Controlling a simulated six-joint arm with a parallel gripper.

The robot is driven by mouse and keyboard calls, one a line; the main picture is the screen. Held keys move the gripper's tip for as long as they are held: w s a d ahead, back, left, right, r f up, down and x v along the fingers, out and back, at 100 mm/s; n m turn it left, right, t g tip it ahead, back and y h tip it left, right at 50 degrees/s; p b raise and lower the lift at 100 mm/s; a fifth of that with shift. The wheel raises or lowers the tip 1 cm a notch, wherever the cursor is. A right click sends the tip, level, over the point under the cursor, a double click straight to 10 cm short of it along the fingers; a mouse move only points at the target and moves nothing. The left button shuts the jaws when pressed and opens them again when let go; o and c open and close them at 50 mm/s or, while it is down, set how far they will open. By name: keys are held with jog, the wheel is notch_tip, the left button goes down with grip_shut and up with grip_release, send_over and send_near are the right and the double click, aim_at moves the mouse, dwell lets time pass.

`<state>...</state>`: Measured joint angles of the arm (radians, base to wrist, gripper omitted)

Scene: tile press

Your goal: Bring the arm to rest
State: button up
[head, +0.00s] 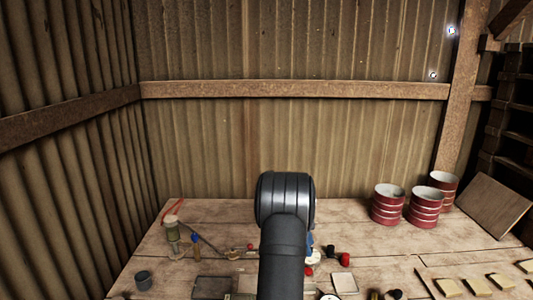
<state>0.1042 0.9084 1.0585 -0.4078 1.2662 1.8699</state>
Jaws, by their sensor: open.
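My arm rises from the bottom middle of the head view as a dark link with a thick, ribbed joint at its top. It stands in front of the wooden workbench (400,238). My gripper cannot be seen; the arm may be hiding it. I cannot tell what lies directly behind the arm.
Red drums with pale bands (387,205) stand at the back right, near a leaning brown board (492,205). Yellowish tiles (478,286) lie at front right. Corrugated walls enclose the bench.

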jog(key=shift+f, duration=0.25)
jog(key=v, duration=1.7)
jog(key=x, duration=1.7)
jog(key=shift+d+f, duration=0.1)
jog(key=shift+s+n+t, duration=0.1)
jog(key=shift+n+t, duration=0.3)
jog(key=shift+n, duration=0.7)
jog(key=n+t, duration=0.2)
jog(key=n, duration=0.4)
jog(key=n+t, duration=0.1)
jog(key=n, duration=0.1)
jog(key=n+y, duration=0.1)
jog(key=n, duration=0.1)
jog(key=shift+s+n+t, duration=0.1)
jog(key=shift+n+t, duration=0.2)
jog(key=shift+t, duration=0.1)
jog(key=shift+n+t+y, duration=0.5)
jog(key=shift+n+y, duration=0.4)
jog(key=shift+n, duration=1.2)
